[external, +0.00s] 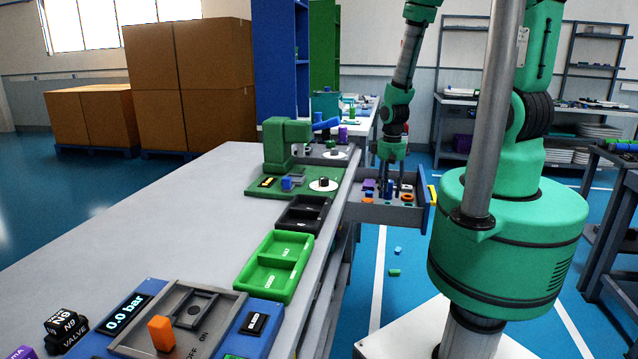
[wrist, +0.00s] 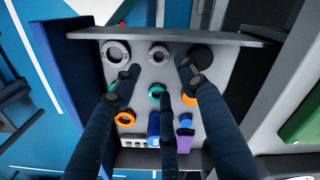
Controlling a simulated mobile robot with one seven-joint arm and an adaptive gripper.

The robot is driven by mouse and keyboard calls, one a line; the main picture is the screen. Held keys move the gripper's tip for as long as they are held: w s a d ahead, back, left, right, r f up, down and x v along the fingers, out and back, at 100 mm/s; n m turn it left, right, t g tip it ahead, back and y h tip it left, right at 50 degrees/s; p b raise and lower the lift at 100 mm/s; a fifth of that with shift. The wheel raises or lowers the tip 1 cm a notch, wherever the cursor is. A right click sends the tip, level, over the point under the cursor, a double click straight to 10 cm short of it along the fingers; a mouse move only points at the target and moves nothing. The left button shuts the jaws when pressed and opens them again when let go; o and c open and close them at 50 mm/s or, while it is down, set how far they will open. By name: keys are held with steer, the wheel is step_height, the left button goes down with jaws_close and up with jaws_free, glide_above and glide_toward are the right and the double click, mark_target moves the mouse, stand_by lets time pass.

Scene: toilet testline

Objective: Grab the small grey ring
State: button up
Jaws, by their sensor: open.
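The small grey ring (wrist: 151,57) lies at the top middle of the open drawer (wrist: 222,80) in the wrist view, between a larger grey ring (wrist: 106,53) and a black round piece (wrist: 201,56). My gripper (wrist: 160,77) is open and empty, its dark fingers spread over the drawer. Two fingertips point to either side just below the small grey ring, and the third is lower, by a teal ring (wrist: 156,90). In the external view, my gripper (external: 388,190) points down into the drawer (external: 385,217); the small grey ring cannot be made out there.
Orange rings (wrist: 125,119), a blue piece (wrist: 186,119) and a purple piece (wrist: 185,140) also lie in the drawer. The drawer walls surround the pieces closely.

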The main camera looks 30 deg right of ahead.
steer(key=shift+f, duration=1.75)
steer(key=shift+s+f+b, duration=0.15)
steer(key=shift+f+b, duration=1.05)
steer(key=shift+f, duration=1.4)
steer(key=c, duration=0.6)
